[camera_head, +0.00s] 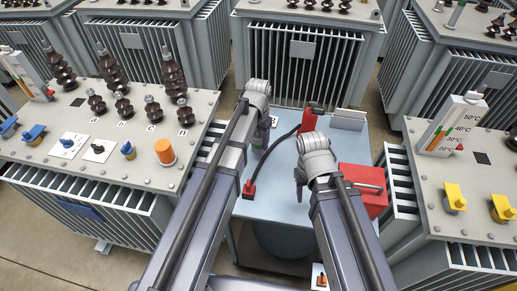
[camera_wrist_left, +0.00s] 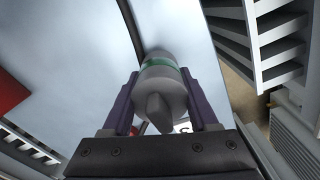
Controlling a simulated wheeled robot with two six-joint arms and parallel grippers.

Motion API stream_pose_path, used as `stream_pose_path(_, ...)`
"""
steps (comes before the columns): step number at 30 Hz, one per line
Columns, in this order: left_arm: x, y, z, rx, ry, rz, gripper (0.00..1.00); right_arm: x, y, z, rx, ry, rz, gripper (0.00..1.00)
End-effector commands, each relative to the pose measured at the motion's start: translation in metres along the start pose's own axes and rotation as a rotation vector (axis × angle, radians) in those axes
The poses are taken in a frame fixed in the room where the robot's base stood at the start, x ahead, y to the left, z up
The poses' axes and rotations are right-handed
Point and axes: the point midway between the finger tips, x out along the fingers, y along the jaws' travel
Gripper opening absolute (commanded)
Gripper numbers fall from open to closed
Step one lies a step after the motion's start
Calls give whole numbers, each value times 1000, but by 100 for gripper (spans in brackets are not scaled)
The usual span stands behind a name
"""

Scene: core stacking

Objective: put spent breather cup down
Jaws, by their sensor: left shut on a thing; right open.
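The spent breather cup (camera_wrist_left: 160,85) is a pale grey cylinder with a green band and a narrow grey end. In the left wrist view it sits between the two purple fingers of my left gripper (camera_wrist_left: 160,105), which is shut on it. In the head view my left gripper (camera_head: 261,128) is over the back left of the light blue table (camera_head: 285,205), and the cup is mostly hidden there. I cannot tell whether the cup touches the tabletop. My right gripper (camera_head: 301,184) is open over the table, further right and nearer; its fingers are mostly hidden by its wrist.
A red box (camera_head: 364,190) with a handle stands on the table's right side. A black hose (camera_head: 272,152) with red ends curves across the table. A whitish tray (camera_head: 348,119) is at the back right. Grey transformers (camera_head: 191,110) stand close on both sides and behind.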

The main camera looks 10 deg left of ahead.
Motion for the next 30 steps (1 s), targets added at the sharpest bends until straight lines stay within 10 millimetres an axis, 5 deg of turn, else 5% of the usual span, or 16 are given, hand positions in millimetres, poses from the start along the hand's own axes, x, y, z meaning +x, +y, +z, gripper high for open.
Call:
stream_pose_path(7,34,0,0,0,0,0,0,34,-3,-2,0,0,0,50)
stream_pose_path(20,37,0,0,0,0,0,0,37,-4,-2,0,0,0,50)
stream_pose_path(21,37,0,0,0,0,0,61,37,-4,-2,0,0,0,50)
stream_pose_path(30,36,0,0,0,0,0,90,36,-3,-2,0,0,0,50)
